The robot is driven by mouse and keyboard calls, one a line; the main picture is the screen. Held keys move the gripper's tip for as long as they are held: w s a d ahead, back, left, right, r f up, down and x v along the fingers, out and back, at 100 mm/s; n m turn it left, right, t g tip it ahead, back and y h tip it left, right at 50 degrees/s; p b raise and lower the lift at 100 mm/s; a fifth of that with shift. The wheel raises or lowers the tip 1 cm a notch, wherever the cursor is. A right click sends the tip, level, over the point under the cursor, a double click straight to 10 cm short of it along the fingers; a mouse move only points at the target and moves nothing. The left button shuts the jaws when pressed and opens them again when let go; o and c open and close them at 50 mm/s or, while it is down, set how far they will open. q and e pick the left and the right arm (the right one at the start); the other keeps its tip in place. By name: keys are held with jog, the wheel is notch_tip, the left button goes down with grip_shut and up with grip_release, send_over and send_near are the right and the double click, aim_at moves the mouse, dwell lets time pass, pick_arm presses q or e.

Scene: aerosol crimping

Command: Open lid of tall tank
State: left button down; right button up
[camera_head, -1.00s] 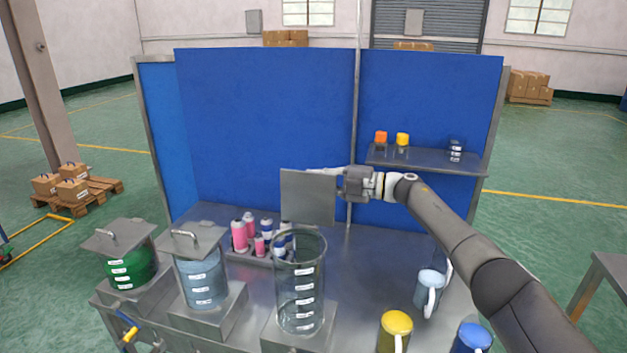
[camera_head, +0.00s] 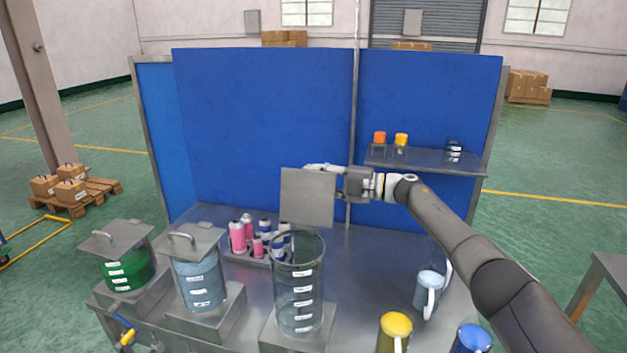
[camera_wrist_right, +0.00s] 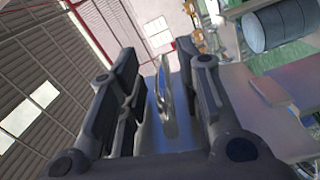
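The tall tank (camera_head: 298,305) is a clear glass cylinder with white labels, standing on a metal block at the front middle of the table. Its top is uncovered. Its lid (camera_head: 307,198), a grey square plate, stands upright above the rear of the rim. My right gripper (camera_head: 325,168) is at the far side of the lid, partly hidden by it. In the right wrist view, the lid's metal handle (camera_wrist_right: 164,88) sits between the spread fingers of the gripper (camera_wrist_right: 160,80), with gaps on both sides. My left gripper is not in view.
Two shorter tanks, green (camera_head: 128,272) and pale blue (camera_head: 200,285), stand to the left with lids lying on. Pink and blue cans (camera_head: 238,237) are behind. A yellow mug (camera_head: 394,328), a blue mug (camera_head: 471,338) and a pale mug (camera_head: 428,290) stand right.

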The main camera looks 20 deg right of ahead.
jog(key=shift+s+d, duration=0.4)
jog(key=v, duration=1.1)
